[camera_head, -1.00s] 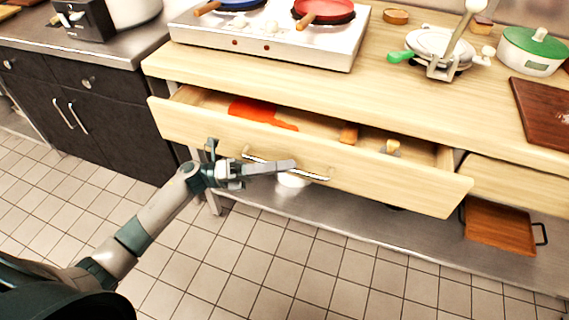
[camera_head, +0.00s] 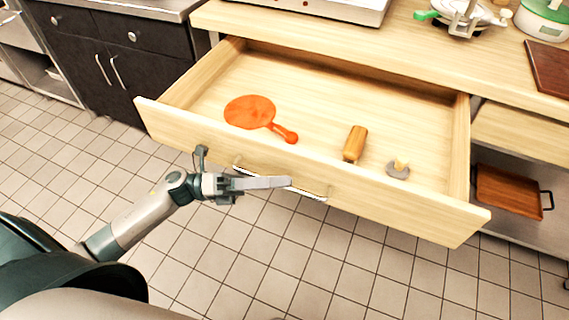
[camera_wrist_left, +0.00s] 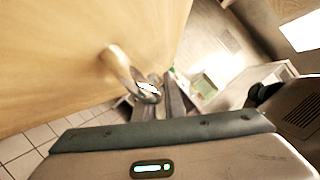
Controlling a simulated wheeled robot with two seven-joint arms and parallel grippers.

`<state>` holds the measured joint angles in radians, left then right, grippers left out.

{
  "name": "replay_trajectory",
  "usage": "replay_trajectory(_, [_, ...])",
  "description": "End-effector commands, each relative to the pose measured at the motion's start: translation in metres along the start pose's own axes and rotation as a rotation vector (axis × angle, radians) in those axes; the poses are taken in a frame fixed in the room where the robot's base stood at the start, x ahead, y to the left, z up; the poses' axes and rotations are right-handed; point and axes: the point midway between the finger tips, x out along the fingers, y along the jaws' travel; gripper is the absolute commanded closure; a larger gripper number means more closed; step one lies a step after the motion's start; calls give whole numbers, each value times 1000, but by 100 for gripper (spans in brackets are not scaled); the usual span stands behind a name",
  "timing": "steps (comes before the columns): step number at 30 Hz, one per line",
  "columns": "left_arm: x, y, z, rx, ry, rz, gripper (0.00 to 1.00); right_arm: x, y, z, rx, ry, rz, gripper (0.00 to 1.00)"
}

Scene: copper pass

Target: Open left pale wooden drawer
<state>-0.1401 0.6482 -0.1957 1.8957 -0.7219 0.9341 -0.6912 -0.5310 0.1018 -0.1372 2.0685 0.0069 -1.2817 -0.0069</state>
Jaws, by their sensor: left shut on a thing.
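The left pale wooden drawer (camera_head: 400,205) stands far out from the counter in the head view, with its inside in plain sight. A curved metal handle (camera_head: 308,194) is on its front; it also shows in the left wrist view (camera_wrist_left: 122,66). My left gripper (camera_head: 262,183) is at the handle and shut on it, near the left part of the bar. In the left wrist view the fingers (camera_wrist_left: 165,98) are around the handle's end, close to the drawer front. My right gripper is not in view.
In the drawer lie an orange paddle-shaped thing (camera_head: 250,112), a wooden block-like thing (camera_head: 355,143) and a small grey-based tool (camera_head: 398,169). Dark cabinets (camera_head: 110,60) stand at the left. A brown tray (camera_head: 508,192) is on the lower shelf. The tiled floor in front is clear.

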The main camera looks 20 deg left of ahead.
Motion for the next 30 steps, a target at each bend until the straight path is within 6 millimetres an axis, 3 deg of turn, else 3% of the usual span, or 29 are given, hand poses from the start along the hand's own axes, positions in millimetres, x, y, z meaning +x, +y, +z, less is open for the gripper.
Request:
replay_trajectory(7, [-10,-16,-22,0,1,0,100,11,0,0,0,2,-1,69])
replay_trajectory(20, [-11,-18,-25,2,-1,1,100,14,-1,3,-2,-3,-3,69])
replay_trajectory(21, [-11,-18,-25,2,-1,1,85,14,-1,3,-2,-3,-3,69])
replay_trajectory(22, [-11,-18,-25,2,-1,1,82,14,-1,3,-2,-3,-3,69])
replay_trajectory(30, [-11,-18,-25,1,-1,0,82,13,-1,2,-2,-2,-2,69])
